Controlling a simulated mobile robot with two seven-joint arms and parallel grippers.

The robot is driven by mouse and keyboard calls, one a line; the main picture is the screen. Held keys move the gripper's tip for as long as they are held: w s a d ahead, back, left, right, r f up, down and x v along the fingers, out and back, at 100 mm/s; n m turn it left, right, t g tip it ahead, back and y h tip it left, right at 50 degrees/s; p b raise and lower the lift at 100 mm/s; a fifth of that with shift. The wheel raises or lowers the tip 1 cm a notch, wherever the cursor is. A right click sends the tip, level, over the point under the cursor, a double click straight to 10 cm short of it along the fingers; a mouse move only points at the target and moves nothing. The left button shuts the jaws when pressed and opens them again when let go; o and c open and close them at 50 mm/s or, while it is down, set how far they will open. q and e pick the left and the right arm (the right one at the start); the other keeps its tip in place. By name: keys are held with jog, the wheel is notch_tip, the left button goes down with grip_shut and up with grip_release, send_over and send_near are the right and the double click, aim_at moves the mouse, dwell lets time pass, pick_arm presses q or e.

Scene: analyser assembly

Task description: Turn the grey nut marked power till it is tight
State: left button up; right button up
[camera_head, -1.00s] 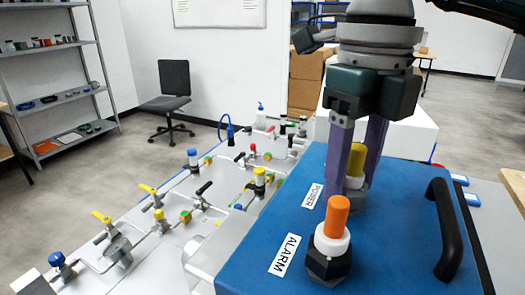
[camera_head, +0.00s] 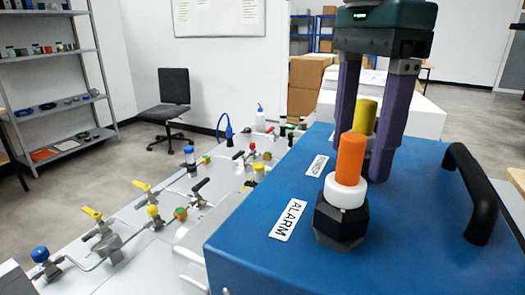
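The power connector stands on the blue box top (camera_head: 265,215), beside the POWER label (camera_head: 317,166). Its yellow plug (camera_head: 366,113) is upright. A small part of the grey nut (camera_head: 369,146) shows at its foot; the rest is hidden behind the orange plug and a finger. My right gripper (camera_head: 366,160) points down with its purple fingers on either side of this connector. The left fingertip is hidden, and I cannot tell whether the fingers touch the nut. My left gripper is not in view.
The orange plug (camera_head: 351,158) with a white collar and dark nut (camera_head: 340,221) stands close in front, by the ALARM label (camera_head: 287,219). A black handle (camera_head: 472,190) rises at the right. A panel of pipes and valves (camera_head: 110,240) lies to the left.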

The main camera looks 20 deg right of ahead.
jog(key=n+b, duration=0.2)
jog(key=n, duration=0.4)
jog(key=shift+f, duration=0.2)
jog(key=n, duration=0.3)
jog(key=shift+r, duration=0.1)
jog(key=shift+r+n, duration=0.1)
jog(key=shift+n, duration=0.2)
jog(key=shift+c, duration=0.2)
grip_shut()
